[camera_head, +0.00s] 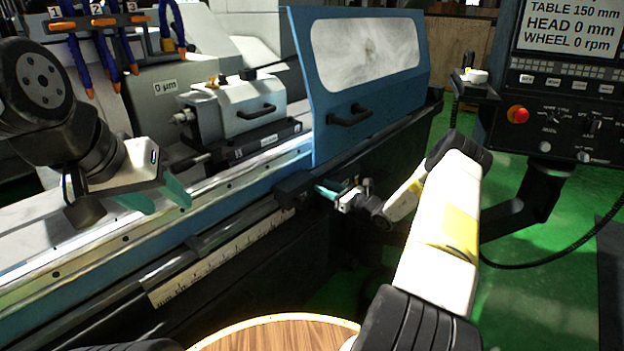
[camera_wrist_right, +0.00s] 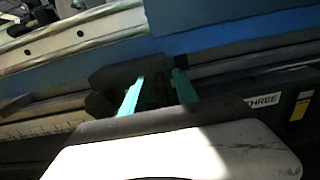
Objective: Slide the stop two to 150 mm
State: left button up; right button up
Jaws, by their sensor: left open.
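A dark block (camera_head: 294,186) sits on the rail along the machine front, at the right end of the white ruler (camera_head: 215,262). It also shows in the right wrist view (camera_wrist_right: 112,72). No number on it is readable, so I cannot tell if it is stop two. My right gripper (camera_head: 328,192) is at this block; its teal fingers (camera_wrist_right: 158,82) stand apart with dark block surface around them. Whether they grip it is unclear. My left gripper (camera_head: 160,199) is open and empty above the machine's table edge, left of the block.
A part labelled THREE (camera_wrist_right: 262,100) lies right of my right fingers. The blue door (camera_head: 300,90) stands above the rail. The control panel screen (camera_head: 568,30) reads TABLE 150 mm, HEAD 0 mm, WHEEL 0 rpm. A round wooden top (camera_head: 275,336) is at the bottom.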

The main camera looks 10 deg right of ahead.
jog(key=shift+w+a, duration=0.45)
jog(key=shift+w, duration=0.1)
grip_shut()
dwell(1.1)
